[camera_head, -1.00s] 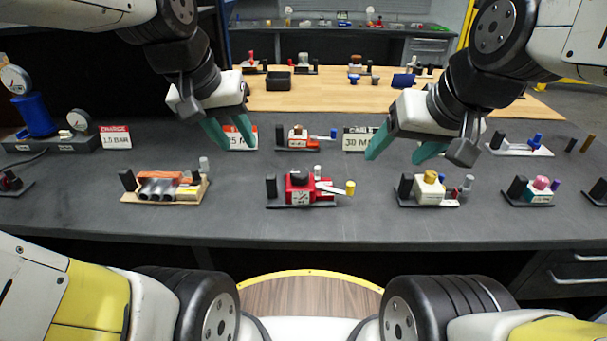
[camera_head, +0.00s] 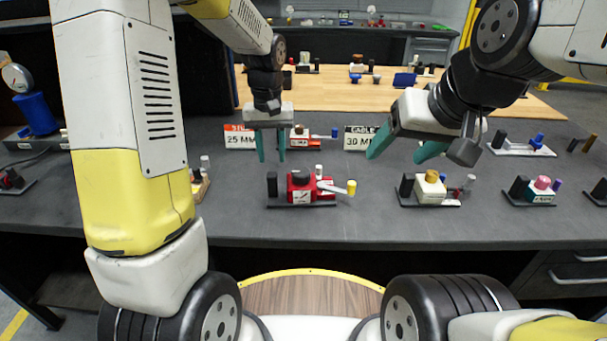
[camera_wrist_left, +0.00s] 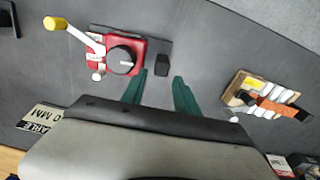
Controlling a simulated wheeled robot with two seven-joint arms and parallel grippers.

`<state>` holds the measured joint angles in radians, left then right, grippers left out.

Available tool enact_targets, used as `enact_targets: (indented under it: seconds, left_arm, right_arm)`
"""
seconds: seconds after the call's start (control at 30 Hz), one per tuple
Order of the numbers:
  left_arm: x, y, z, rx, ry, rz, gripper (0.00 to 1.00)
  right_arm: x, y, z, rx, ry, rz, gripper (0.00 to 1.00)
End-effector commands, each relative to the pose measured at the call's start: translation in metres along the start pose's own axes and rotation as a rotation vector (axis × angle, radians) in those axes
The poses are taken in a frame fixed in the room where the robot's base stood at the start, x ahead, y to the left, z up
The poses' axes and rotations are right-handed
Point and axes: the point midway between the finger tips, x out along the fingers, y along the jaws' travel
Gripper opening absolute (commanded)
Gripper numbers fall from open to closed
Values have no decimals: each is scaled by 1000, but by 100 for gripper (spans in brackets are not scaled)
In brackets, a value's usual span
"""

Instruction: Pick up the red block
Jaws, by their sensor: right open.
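The red block (camera_head: 300,187) sits on a dark base plate in the middle of the grey bench, with a black knob on top and a yellow-tipped white lever at its right. It also shows in the left wrist view (camera_wrist_left: 122,58), just beyond the fingertips. My left gripper (camera_head: 271,158) points down above and slightly left of the block, behind it in the head view. Its teal fingers are apart and empty; they also show in the left wrist view (camera_wrist_left: 160,78). My right gripper (camera_head: 400,155) is open and empty, to the right over the bench.
A black post (camera_head: 272,183) stands on the same plate, left of the block. A white block with a yellow knob (camera_head: 430,186) sits to the right. A wooden holder with an orange part (camera_wrist_left: 262,97) lies apart from the block. Small signs (camera_head: 240,141) stand behind.

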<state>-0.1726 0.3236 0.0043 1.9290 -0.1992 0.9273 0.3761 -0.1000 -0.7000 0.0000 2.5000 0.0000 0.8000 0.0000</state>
Motion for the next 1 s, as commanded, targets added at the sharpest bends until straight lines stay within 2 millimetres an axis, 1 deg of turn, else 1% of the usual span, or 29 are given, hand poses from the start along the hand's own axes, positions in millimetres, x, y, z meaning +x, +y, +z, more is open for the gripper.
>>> enact_targets:
  seconds: [0.03, 0.2, 0.47, 0.7, 0.83, 1.0]
  left_arm:
    - [11, -1, 2, 0, -5, -1, 36]
    - [39, -1, 1, 0, -4, -2, 36]
    - [60, -2, 0, -1, -2, 0, 36]
    - [95, -4, -1, 1, -2, -1, 36]
    - [103, -4, -2, 0, 0, 0, 36]
    - [103, -4, -2, 0, 1, 0, 36]
  right_arm:
    - [0, 0, 0, 0, 0, 0, 68]
    - [0, 0, 0, 0, 0, 0, 68]
    - [0, 0, 0, 0, 0, 0, 68]
    - [0, 0, 0, 0, 0, 0, 68]
    - [0, 0, 0, 0, 0, 0, 68]
    - [0, 0, 0, 0, 0, 0, 68]
